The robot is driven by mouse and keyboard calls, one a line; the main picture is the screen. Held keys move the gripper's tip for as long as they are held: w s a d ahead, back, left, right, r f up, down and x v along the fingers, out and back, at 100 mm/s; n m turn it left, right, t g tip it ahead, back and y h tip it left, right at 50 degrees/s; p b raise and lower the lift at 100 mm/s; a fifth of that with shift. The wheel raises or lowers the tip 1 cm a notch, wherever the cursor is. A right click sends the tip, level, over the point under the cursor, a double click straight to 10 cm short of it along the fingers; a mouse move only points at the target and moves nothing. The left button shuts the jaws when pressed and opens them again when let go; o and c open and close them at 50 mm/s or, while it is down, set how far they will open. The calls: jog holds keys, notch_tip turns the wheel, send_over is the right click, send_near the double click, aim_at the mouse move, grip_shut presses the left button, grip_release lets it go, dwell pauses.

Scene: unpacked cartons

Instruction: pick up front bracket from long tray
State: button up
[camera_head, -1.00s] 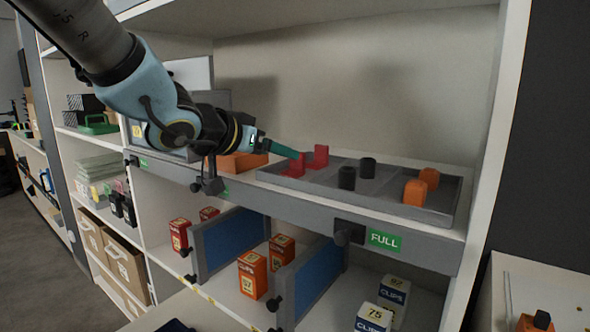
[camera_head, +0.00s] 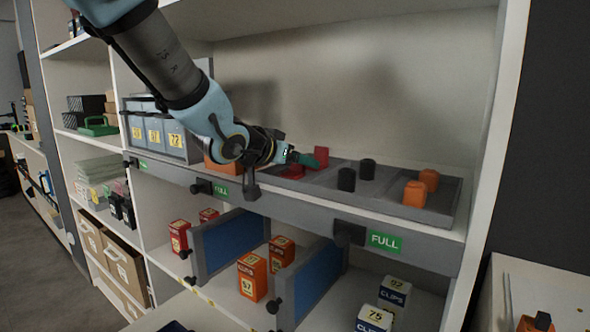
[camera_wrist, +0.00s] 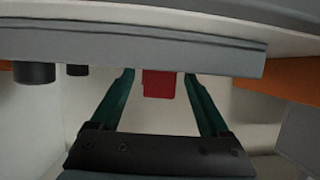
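The long tray (camera_head: 408,214) is grey, shallow and divided, and stands on the shelf. The front bracket (camera_head: 291,172) is red, in the tray's left compartment, partly hidden by my gripper (camera_head: 303,158). A second red bracket (camera_head: 321,156) stands behind it. In the wrist view, which looks upside down, my gripper (camera_wrist: 158,75) has its two teal fingers apart. A red bracket (camera_wrist: 159,85) shows between them, its rest hidden by a grey wall (camera_wrist: 150,50). I cannot tell whether the fingers touch it.
Two black pieces (camera_head: 346,179) stand in the middle compartment and two orange pieces (camera_head: 415,193) in the right one. A grey bin (camera_head: 180,150) with labelled boxes is left of the tray. The shelf's grey front rail (camera_head: 300,215) runs below. The space above the tray's right side is clear.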

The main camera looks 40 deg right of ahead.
grip_shut()
dwell(0.4)
jog(key=shift+r, duration=0.1)
